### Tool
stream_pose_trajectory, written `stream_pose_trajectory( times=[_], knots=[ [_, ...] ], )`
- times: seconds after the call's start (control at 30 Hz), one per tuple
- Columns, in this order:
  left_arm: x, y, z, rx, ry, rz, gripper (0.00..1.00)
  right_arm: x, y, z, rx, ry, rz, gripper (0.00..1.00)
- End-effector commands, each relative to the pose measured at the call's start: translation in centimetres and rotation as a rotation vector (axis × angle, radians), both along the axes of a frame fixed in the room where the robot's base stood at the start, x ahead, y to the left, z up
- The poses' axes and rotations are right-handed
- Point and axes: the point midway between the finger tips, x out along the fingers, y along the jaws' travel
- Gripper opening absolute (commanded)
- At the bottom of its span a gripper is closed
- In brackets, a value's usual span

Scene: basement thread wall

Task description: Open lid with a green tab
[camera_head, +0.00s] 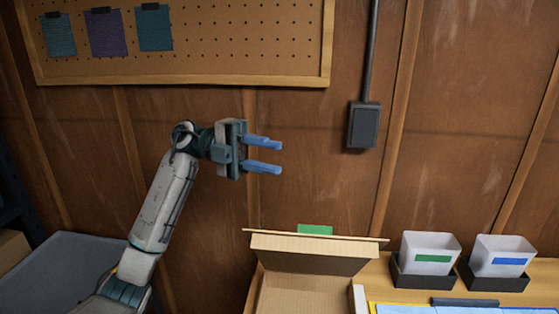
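A cardboard box (283,296) stands at the lower middle of the head view, its bottom cut off by the picture's edge. Its lid (312,244) is raised, showing the open inside of the box. A green tab (315,229) sticks up at the lid's far edge. My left gripper (281,156) is above and a little left of the lid, clear of it. Its two blue fingers point right, are spread apart and hold nothing. My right gripper is not in view.
Two white bins in dark holders, one with a green label (428,258) and one with a blue label (501,262), stand right of the box. A pegboard (230,40) and a dark wall box (363,126) are on the wooden wall. A grey surface (62,270) lies at left.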

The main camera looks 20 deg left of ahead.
Motion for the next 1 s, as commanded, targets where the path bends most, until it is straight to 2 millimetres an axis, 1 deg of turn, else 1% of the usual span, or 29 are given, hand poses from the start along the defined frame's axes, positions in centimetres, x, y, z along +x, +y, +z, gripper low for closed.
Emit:
stream_pose_trajectory(
  times=[0.1, 0.37, 0.6, 0.73, 1.0],
  knots=[
    [0.1, 0.9, -0.1, 0.001, 0.002, 0.002, 0.33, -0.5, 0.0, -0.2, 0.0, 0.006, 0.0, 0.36],
    [0.2, 2.7, 0.1, 0.001, 0.001, 0.002, 0.33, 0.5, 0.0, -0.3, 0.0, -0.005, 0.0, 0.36],
    [0.3, 4.2, 0.2, 0.001, 0.002, 0.001, 0.33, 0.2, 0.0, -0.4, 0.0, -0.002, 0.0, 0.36],
    [0.3, 4.5, 0.3, 0.0, 0.001, 0.001, 0.33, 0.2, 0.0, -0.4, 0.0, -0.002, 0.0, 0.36],
    [0.3, 4.5, 0.3, 0.0, 0.002, 0.001, 0.33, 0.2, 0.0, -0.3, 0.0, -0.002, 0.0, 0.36]
  ],
)
